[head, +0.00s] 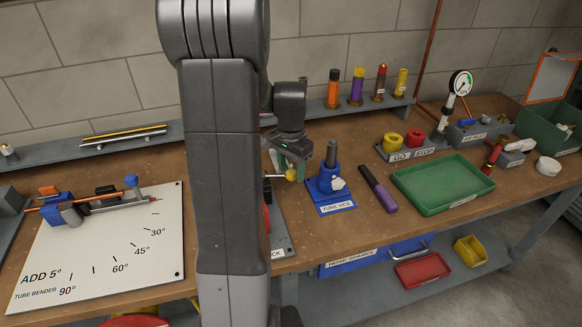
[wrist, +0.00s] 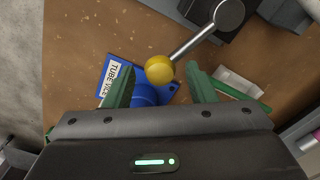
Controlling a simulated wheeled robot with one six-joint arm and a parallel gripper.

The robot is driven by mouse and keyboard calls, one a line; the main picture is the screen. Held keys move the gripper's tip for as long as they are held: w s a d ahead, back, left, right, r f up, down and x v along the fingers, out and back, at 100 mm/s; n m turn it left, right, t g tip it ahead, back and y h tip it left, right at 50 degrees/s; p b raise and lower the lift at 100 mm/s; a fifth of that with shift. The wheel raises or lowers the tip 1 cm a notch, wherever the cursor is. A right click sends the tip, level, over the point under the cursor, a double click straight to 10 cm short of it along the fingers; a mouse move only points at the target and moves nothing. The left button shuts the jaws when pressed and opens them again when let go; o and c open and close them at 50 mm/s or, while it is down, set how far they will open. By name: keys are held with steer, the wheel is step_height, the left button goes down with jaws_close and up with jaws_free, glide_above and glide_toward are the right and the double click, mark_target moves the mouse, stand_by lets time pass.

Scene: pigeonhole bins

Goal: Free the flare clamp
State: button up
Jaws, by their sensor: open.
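A lever with a yellow ball knob (head: 290,174) sticks out beside my arm, left of the blue tube vice (head: 331,187). In the wrist view the yellow knob (wrist: 159,69) ends a metal rod (wrist: 191,44) that runs to a round dark pivot (wrist: 229,14). My gripper (head: 291,155) is over the knob. Its green fingers (wrist: 160,86) are open and stand apart on either side of the knob, and the hold is empty. The clamp body that the lever may belong to is mostly hidden behind my arm; a grey base (head: 281,246) shows there.
The tube vice label (wrist: 116,78) lies close to the left finger. A purple-handled tool (head: 379,189) and a green tray (head: 444,184) lie to the right. A white tube bender board (head: 110,255) is at left. Coloured bottles (head: 357,86) line the back ledge.

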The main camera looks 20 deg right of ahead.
steer(key=shift+s, duration=0.1)
jaws_close()
steer(key=w+n, duration=0.2)
steer(key=n, duration=0.1)
steer(key=shift+w+d+f+n, duration=0.15)
steer(key=shift+w+d+n, duration=0.1)
steer(key=shift+d+n, duration=0.1)
jaws_free()
steer(key=shift+a, duration=0.1)
steer(key=shift+w, duration=0.1)
steer(key=shift+r, duration=0.2)
